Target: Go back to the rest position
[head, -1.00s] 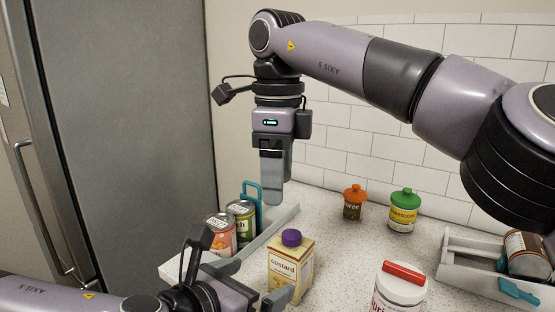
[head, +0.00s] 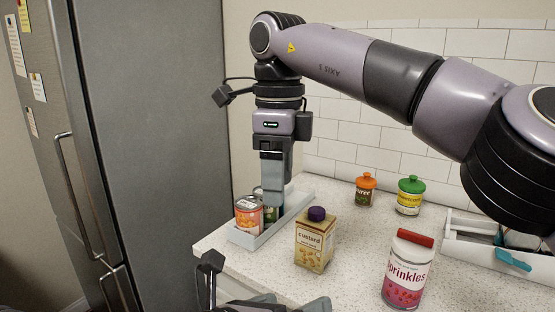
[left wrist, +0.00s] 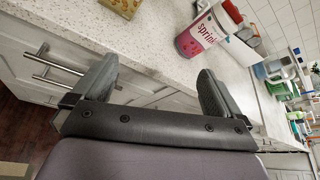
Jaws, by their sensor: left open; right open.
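My right gripper (head: 274,196) points straight down over the left grey tray (head: 262,236). Its fingers show edge-on in the head view, close to the cans. An orange-labelled can (head: 248,216) stands in that tray, with a green can (head: 271,212) partly hidden behind the right fingers. My left gripper (head: 290,305) is low at the bottom edge of the head view, mostly cut off. In the left wrist view its two fingers are wide apart and empty (left wrist: 158,88), in front of the counter edge and drawers.
On the counter (head: 358,255) stand a custard carton (head: 315,242), a sprinkles jar (head: 407,272), an orange-lidded jar (head: 364,192) and a green-lidded jar (head: 409,197). A second tray (head: 480,247) with a teal handle is at right. A fridge (head: 150,130) stands at left.

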